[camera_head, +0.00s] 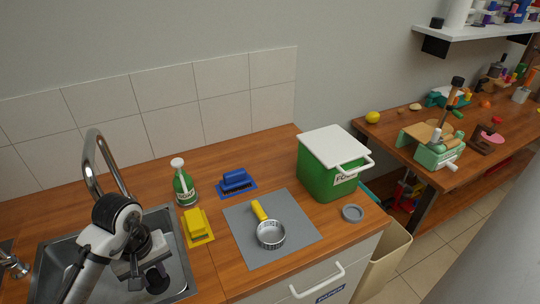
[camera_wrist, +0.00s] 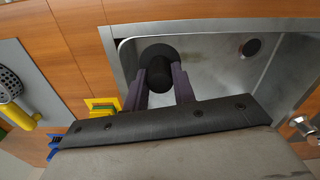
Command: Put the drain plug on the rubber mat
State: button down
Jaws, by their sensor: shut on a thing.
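The drain plug (camera_wrist: 159,56) is black with a round, wide end and a narrower stem. My gripper (camera_wrist: 160,84) is shut on its stem, the two purple-grey fingers on either side. In the head view my gripper (camera_head: 138,270) is over the sink with the plug (camera_head: 157,280) below it; whether the plug touches the sink floor I cannot tell. The rubber mat (camera_head: 298,236) is a flat grey square on the wooden counter, right of the sink. Part of it shows at the left in the wrist view (camera_wrist: 34,82).
A yellow-handled strainer (camera_head: 270,235) lies on the mat; bare mat surrounds it. The steel sink (camera_head: 52,258) has a tall tap (camera_head: 88,165). A green bin (camera_head: 318,177) and grey disc (camera_head: 352,213) stand right.

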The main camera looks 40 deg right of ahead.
aim_at(285, 208)
jog(key=k+l+z, duration=0.25)
jog(key=z, duration=0.3)
jog(key=k+j+z, duration=0.15)
jog(key=k, duration=0.25)
jog(key=k+j+z, duration=0.1)
jog(key=k, duration=0.3)
